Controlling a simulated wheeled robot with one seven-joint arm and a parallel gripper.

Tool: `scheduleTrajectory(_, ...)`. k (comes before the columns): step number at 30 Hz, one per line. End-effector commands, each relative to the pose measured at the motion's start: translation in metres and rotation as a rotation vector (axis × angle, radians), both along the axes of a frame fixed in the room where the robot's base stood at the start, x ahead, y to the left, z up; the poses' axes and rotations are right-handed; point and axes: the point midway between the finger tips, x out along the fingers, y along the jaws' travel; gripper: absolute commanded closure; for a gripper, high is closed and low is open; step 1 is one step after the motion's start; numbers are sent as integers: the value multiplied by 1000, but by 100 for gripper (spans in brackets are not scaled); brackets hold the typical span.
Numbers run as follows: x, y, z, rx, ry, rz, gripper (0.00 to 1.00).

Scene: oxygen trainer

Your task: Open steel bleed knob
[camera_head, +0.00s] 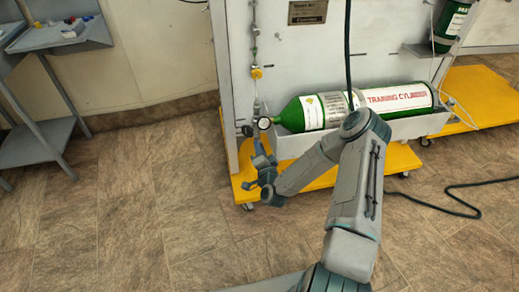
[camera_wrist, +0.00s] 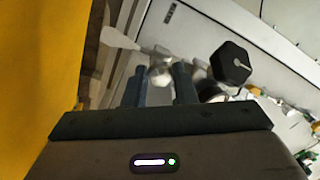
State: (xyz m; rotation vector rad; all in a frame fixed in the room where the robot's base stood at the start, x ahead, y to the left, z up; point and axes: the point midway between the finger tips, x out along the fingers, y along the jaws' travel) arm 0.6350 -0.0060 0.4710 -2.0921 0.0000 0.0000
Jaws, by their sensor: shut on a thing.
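The steel bleed knob (camera_wrist: 160,72) is a small silver knob in the wrist view. My gripper (camera_wrist: 159,78) has its two dark fingers on either side of it, shut on it. In the head view my gripper (camera_head: 258,148) is at the lower left of the panel, just below the gauge (camera_head: 264,123) at the valve end of the green training cylinder (camera_head: 345,108). The knob is too small to make out there. A black hexagonal knob (camera_wrist: 230,62) is just right of the fingers in the wrist view.
A pale lever-like part (camera_wrist: 118,38) lies beyond the left finger. The grey panel (camera_head: 232,60) carries a vertical line with a yellow fitting (camera_head: 257,73). The cart has a yellow base (camera_head: 400,160). A black hose (camera_head: 450,200) lies on the floor.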

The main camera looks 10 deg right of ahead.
Motion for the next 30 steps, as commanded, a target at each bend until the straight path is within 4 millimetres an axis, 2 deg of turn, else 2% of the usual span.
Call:
scheduleTrajectory(18, 0, -1, -1, -563, -2, -1, 98)
scheduleTrajectory(30, 0, -3, -1, -766, -1, -4, 98)
